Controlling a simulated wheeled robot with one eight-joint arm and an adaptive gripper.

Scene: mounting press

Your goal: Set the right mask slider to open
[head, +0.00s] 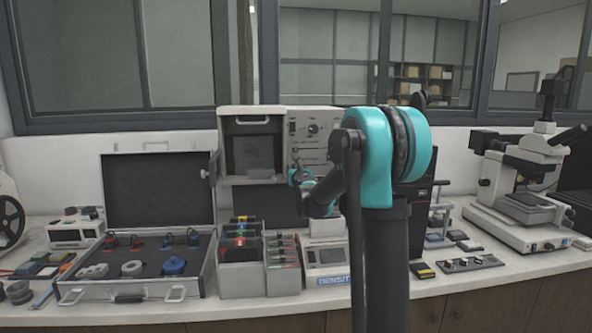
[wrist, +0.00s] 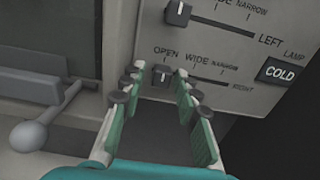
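The right mask slider is a small dark knob (wrist: 161,73) on the light grey control panel (wrist: 225,40) in the wrist view. It sits below the OPEN label, at the left end of its scale, with WIDE and NARROW to its right. My gripper (wrist: 162,75) is open, with its teal, dark-padded fingers on either side of the knob. I cannot tell whether either finger touches it. In the head view my gripper (head: 299,177) is small in front of the lower part of the panel, partly hidden by my arm, and the slider cannot be made out.
The left slider knob (wrist: 178,13) is just above, and a COLD lamp (wrist: 281,72) is to the right. A grey ball-ended lever (wrist: 30,136) is at the left. An open case (head: 175,291) and colored boxes (head: 242,281) stand on the bench left of my arm.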

